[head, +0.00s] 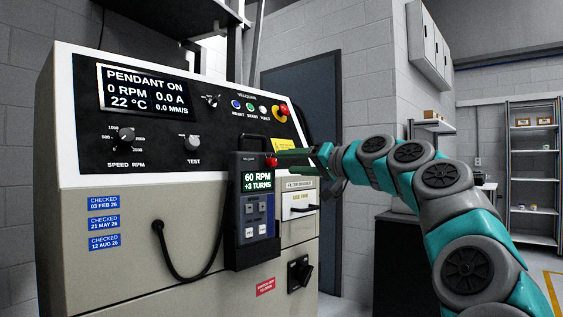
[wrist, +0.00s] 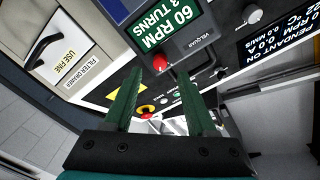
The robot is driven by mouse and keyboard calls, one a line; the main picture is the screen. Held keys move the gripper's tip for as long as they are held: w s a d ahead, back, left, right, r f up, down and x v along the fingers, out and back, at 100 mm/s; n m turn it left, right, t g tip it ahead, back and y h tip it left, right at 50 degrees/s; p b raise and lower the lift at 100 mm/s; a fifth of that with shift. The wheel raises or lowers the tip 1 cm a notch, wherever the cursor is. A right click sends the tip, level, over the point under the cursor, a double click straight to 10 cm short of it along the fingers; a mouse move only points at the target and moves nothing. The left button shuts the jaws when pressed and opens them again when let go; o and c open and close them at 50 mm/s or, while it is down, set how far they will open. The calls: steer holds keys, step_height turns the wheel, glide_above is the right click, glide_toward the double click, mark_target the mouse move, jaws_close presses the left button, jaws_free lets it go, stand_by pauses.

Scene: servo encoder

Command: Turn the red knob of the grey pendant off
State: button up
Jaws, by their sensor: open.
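The grey pendant (head: 255,205) hangs upright on the front of the machine. Its screen reads 60 RPM, +3 TURNS, and its top part shows in the wrist view (wrist: 180,45). Its red knob (head: 270,161) is at the upper right of its face and also shows in the wrist view (wrist: 160,62). My gripper (head: 284,156) is at the knob, coming from the right. In the wrist view its two green fingers (wrist: 160,76) are apart, with the knob between and just beyond their tips. I cannot tell whether either finger touches it.
The machine's screen (head: 146,94) reads PENDANT ON, 0 RPM. A red button on yellow (head: 283,110) sits above my gripper. A drawer (head: 299,203) is right of the pendant. A black cable (head: 178,265) loops on the left. A dark cabinet (head: 396,265) stands below my arm.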

mark_target(275, 163)
steer(key=shift+p+x, duration=0.35)
steer(key=shift+x, duration=1.6)
jaws_close()
